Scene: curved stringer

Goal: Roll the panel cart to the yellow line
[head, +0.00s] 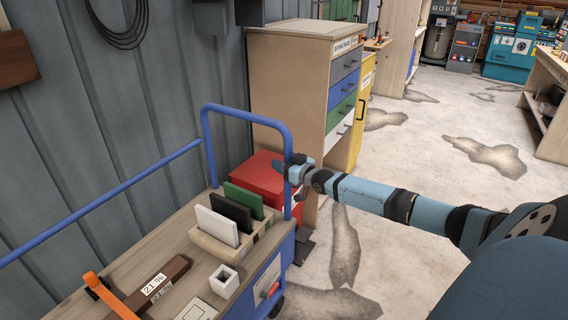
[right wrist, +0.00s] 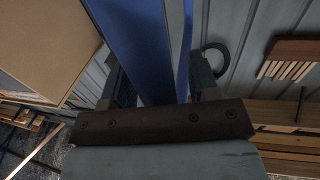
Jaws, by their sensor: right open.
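The panel cart (head: 180,262) stands along the grey wall at lower left, with a wooden top and a blue tubular handle (head: 245,115) at its far end. A rack on top holds a white panel (head: 217,226), a black panel (head: 232,211) and a green panel (head: 244,199). My right gripper (head: 291,166) is at the handle's right upright. In the right wrist view, the blue bar (right wrist: 150,45) passes between the open fingers (right wrist: 160,84); I cannot tell whether they touch it. My left gripper is out of view. No yellow floor line shows.
A red box (head: 262,176) and a wooden drawer cabinet (head: 290,80) stand just beyond the cart. A yellow cabinet (head: 361,110) is farther back. A bench (head: 548,100) stands at right. The stained concrete floor (head: 410,170) between is open. A labelled dark block (head: 150,285) lies on the cart.

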